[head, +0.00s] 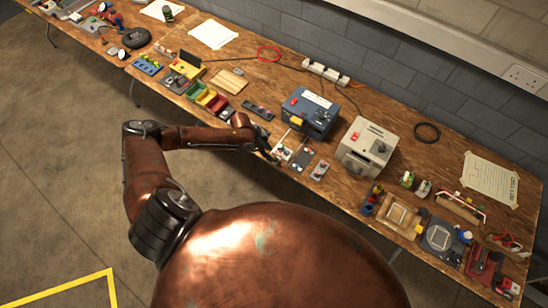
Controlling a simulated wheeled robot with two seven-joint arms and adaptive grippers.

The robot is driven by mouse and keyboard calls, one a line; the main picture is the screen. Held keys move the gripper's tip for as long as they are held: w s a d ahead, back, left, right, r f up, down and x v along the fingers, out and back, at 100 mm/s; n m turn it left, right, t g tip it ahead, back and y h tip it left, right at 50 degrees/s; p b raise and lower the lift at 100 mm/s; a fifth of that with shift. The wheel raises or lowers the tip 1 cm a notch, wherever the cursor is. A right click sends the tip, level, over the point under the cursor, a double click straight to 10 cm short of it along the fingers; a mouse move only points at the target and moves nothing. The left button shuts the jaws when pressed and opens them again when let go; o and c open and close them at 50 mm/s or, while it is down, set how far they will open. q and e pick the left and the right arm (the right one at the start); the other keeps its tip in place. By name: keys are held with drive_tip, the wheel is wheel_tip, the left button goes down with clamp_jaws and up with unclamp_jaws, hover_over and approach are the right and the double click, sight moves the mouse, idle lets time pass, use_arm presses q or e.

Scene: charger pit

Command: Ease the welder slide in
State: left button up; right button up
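My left gripper (268,153) is at the front edge of the workbench, beside small flat panels. It is small and dark here, and I cannot tell whether its fingers are open or shut. A blue box-shaped device (305,117) with a pale label and a yellow part at its front stands just beyond it. A cream box-shaped device (357,160) with a red marking stands to the right of the blue one. I cannot tell which of these carries the welder slide, and no slide shows clearly. My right gripper is not in view.
The wooden workbench (390,95) runs along a grey block wall. Colored bins (208,97) and a wooden tray (229,81) lie to the left. A black cable ring (427,133) and a paper sheet (490,180) lie to the right. Several small tools crowd the right end.

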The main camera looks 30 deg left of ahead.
sight(276, 159)
use_arm(q)
drive_tip(key=shift+x, duration=3.35)
drive_tip(key=shift+c, duration=0.7)
clamp_jaws()
